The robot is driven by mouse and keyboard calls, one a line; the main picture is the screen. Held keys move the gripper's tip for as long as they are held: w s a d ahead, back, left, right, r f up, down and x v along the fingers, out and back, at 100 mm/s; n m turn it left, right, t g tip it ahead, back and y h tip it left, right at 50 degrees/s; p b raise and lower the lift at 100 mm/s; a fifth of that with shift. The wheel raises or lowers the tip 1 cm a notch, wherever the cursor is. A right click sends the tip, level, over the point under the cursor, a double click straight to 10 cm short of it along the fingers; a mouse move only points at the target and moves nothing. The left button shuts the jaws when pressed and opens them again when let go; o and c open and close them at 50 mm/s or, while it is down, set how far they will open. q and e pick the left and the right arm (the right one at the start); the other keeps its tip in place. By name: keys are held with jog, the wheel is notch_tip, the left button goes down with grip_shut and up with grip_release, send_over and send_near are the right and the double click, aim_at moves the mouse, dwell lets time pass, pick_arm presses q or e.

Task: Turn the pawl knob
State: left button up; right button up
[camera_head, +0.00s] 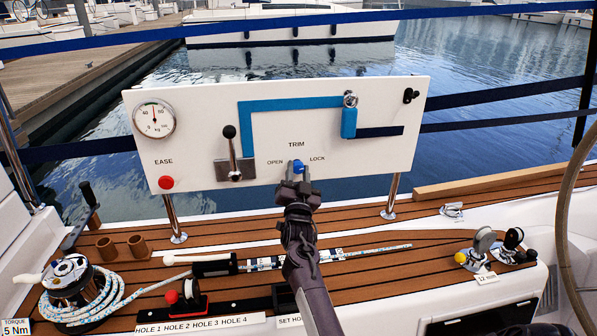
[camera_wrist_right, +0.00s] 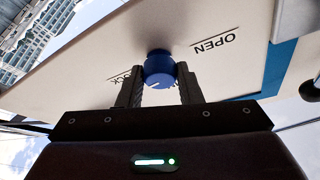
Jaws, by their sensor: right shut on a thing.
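The blue pawl knob (camera_head: 298,166) sits low on the white panel (camera_head: 375,110), between the words OPEN and LOCK under TRIM. My right gripper (camera_head: 298,180) reaches up to it from below and covers its lower part. In the right wrist view the round blue knob (camera_wrist_right: 160,70) lies between the two dark fingers (camera_wrist_right: 160,88), which are shut on it. A small white mark shows on the knob's face; which word it points to I cannot tell. The wrist view shows the panel upside down. My left gripper is not in view.
A black-knobbed lever (camera_head: 231,145) and a red EASE button (camera_head: 166,182) are on the panel left of the knob. A dial gauge (camera_head: 154,119) is at upper left. A winch (camera_head: 70,280) with rope stands on the teak deck at left.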

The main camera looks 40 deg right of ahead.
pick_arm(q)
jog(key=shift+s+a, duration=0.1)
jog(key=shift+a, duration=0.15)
pick_arm(e)
jog(key=shift+m+g+h, duration=0.5)
jog(key=shift+m+g, duration=0.1)
jog(key=shift+m, duration=0.8)
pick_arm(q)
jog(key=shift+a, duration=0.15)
pick_arm(e)
jog(key=o, duration=1)
